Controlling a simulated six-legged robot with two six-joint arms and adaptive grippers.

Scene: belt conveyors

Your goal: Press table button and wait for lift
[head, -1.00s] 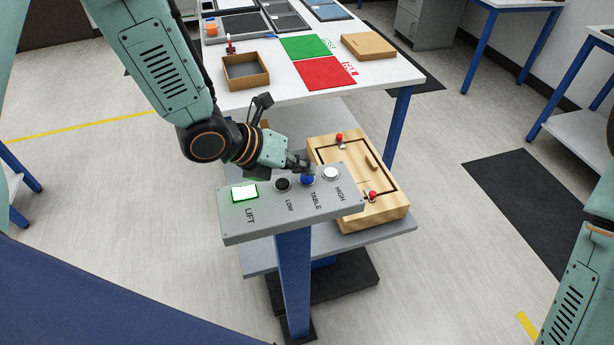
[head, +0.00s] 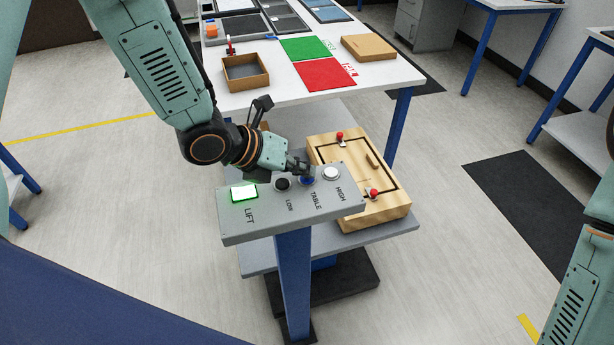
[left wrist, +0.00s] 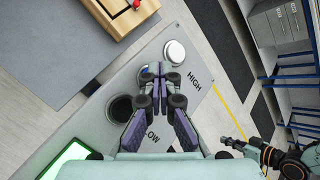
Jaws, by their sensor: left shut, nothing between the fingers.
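In the left wrist view the closed fingers (left wrist: 152,75) cover most of the blue button. I cannot tell whether they press it down. My right arm shows at the right edge; in the left wrist view its small dark gripper (left wrist: 230,147) is hard to read.
A wooden board (head: 382,213) with red knobs lies on the lower grey shelf (head: 400,232) behind the panel. The white table (head: 385,82) behind holds a red mat (head: 325,73), a green mat (head: 305,47), an open box (head: 245,72) and trays.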

